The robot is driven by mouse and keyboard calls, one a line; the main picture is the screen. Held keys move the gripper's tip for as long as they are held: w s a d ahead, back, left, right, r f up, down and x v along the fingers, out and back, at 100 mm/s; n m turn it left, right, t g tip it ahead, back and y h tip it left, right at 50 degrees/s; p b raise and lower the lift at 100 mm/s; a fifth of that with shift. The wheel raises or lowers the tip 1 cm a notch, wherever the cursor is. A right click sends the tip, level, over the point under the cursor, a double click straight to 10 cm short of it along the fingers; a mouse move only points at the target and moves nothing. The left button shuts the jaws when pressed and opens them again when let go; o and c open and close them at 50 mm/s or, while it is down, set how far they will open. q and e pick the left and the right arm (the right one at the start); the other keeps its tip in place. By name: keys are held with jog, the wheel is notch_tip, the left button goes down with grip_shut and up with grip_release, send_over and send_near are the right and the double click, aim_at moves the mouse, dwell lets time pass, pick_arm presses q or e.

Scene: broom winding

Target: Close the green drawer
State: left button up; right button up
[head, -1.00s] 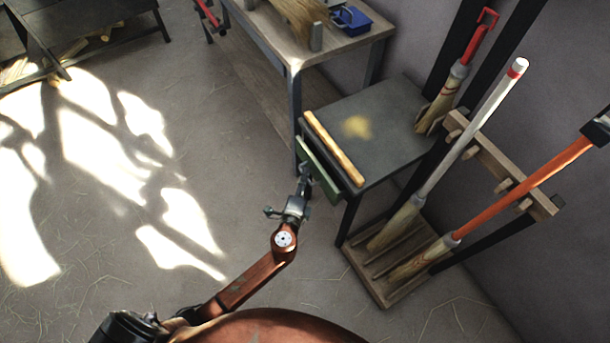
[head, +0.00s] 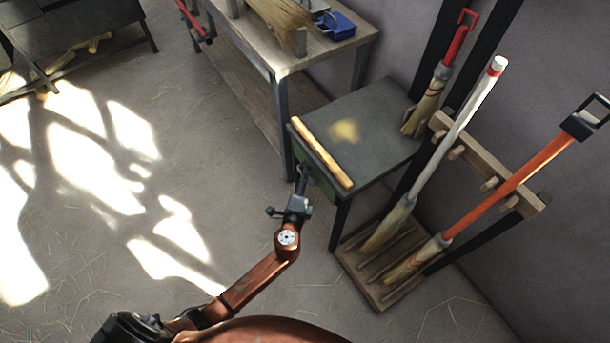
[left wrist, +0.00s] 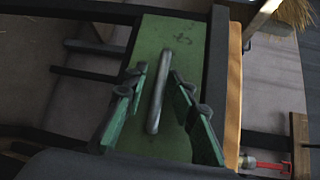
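The green drawer front (left wrist: 170,40) fills the middle of the left wrist view, with a grey bar handle (left wrist: 160,92) on it. In the head view the drawer (head: 322,181) shows as a narrow green strip under the dark table's front edge, looking about flush with it. My left gripper (head: 304,171) is at the drawer front. In the left wrist view its two fingers (left wrist: 158,95) are spread apart on either side of the handle, not closed on it. I cannot tell whether the fingertips touch the front. My right gripper is out of view.
The dark table (head: 375,125) has a yellow wooden strip (head: 322,152) along its front edge. A broom rack (head: 385,262) with several brooms stands to its right. A wooden workbench (head: 305,50) is behind it. The floor to the left is clear.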

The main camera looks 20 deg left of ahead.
pick_arm(q)
jog(key=shift+s, duration=0.1)
jog(key=shift+s, duration=0.3)
jog(key=v, duration=1.1)
jog(key=shift+s, duration=0.15)
